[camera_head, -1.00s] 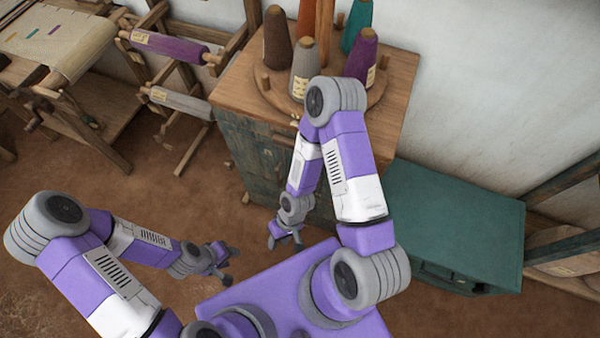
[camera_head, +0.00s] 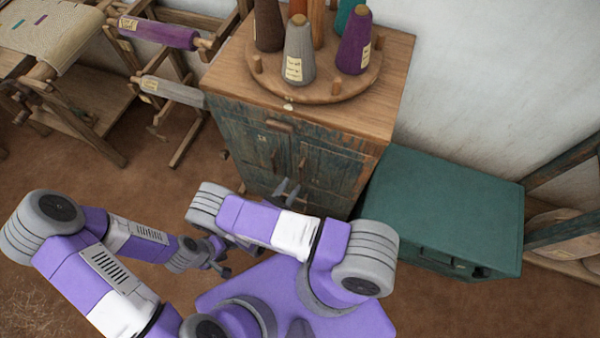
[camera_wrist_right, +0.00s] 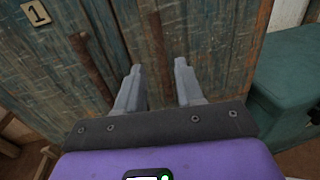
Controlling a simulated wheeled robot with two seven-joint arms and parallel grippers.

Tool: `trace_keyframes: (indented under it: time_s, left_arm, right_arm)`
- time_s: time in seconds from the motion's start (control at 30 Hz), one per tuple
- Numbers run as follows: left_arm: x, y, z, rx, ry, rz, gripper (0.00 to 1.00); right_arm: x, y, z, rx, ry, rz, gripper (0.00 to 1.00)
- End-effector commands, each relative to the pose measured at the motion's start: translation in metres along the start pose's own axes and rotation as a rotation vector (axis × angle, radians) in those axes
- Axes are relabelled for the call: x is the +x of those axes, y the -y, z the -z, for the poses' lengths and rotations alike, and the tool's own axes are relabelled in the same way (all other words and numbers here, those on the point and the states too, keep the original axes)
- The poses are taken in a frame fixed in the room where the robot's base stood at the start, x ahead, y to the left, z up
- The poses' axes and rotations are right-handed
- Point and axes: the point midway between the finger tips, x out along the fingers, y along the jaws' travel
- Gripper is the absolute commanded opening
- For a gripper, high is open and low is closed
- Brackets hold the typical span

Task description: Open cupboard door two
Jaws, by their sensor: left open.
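The wooden cupboard (camera_head: 240,145) has two weathered blue-green doors. In the right wrist view, a plate marked 1 (camera_wrist_right: 36,12) is on the left door, with a dark upright bar handle (camera_wrist_right: 92,65). The right door (camera_wrist_right: 215,40) has its own bar handle (camera_wrist_right: 158,50); no number shows on it. Both doors look shut. My right gripper (camera_head: 287,187) is open in front of the right door. In the wrist view its fingers (camera_wrist_right: 158,78) stand either side of the right handle's line; contact cannot be told. My left gripper (camera_head: 222,262) is open and low, away from the cupboard.
Yarn cones, including a grey one (camera_head: 300,50) and a purple one (camera_head: 355,42), stand on a round wooden board on the cupboard top. A green chest (camera_head: 445,205) stands close on the right. A loom frame with rolls (camera_head: 170,90) is at left.

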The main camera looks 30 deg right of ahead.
Motion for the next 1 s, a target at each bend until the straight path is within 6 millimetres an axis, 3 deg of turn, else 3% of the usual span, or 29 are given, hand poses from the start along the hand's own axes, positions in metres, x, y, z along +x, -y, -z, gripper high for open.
trace_keyframes:
  time_s: [0.4, 0.8, 1.0]
  left_arm:
    - [0.007, 0.003, 0.001, 0.0, 0.0, 0.0, 0.43]
    - [0.008, 0.003, 0.0, 0.0, 0.0, 0.0, 0.43]
    - [0.008, 0.003, 0.0, 0.0, 0.0, 0.0, 0.43]
  right_arm:
    - [0.061, 0.002, 0.001, -0.002, 0.0, 0.007, 0.37]
    - [0.07, 0.002, 0.0, -0.002, -0.002, 0.006, 0.37]
    - [0.07, 0.002, 0.0, -0.002, -0.002, 0.006, 0.06]
